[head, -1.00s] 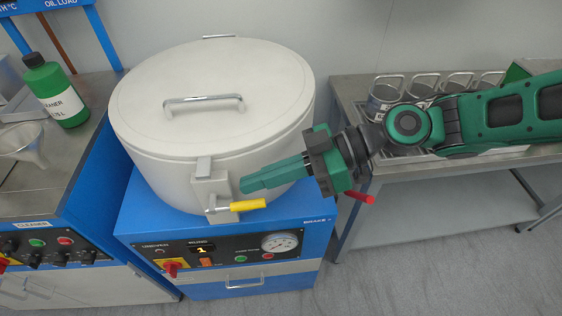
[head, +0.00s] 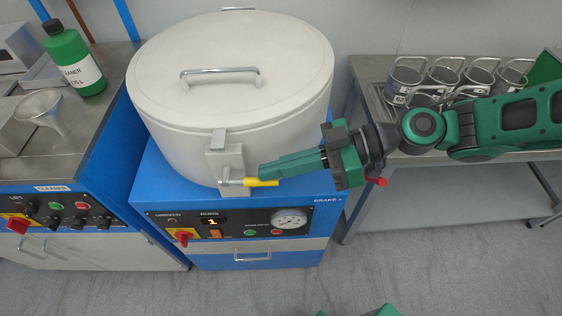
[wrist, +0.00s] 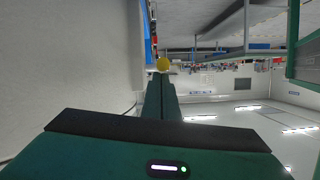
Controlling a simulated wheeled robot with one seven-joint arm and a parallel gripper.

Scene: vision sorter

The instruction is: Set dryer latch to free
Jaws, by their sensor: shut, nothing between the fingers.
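The dryer (head: 180,140) is a pale round drum with a closed lid (head: 235,60) on a blue base. Its latch (head: 230,183) is on the drum's front, with a yellow handle (head: 262,182) lying level and pointing right. My gripper (head: 262,172) is shut and empty, its green fingers pointing left with the tips just above the yellow handle. Whether they touch it I cannot tell. In the wrist view the yellow handle's round end (wrist: 163,64) shows just beyond the fingertips.
The dryer's control panel (head: 240,226) with a gauge and a red switch lies below the latch. A steel bench (head: 365,85) with several metal cups (head: 405,78) stands at right. A cleaner bench (head: 85,165) with a green bottle (head: 75,60) and a funnel (head: 42,110) stands at left.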

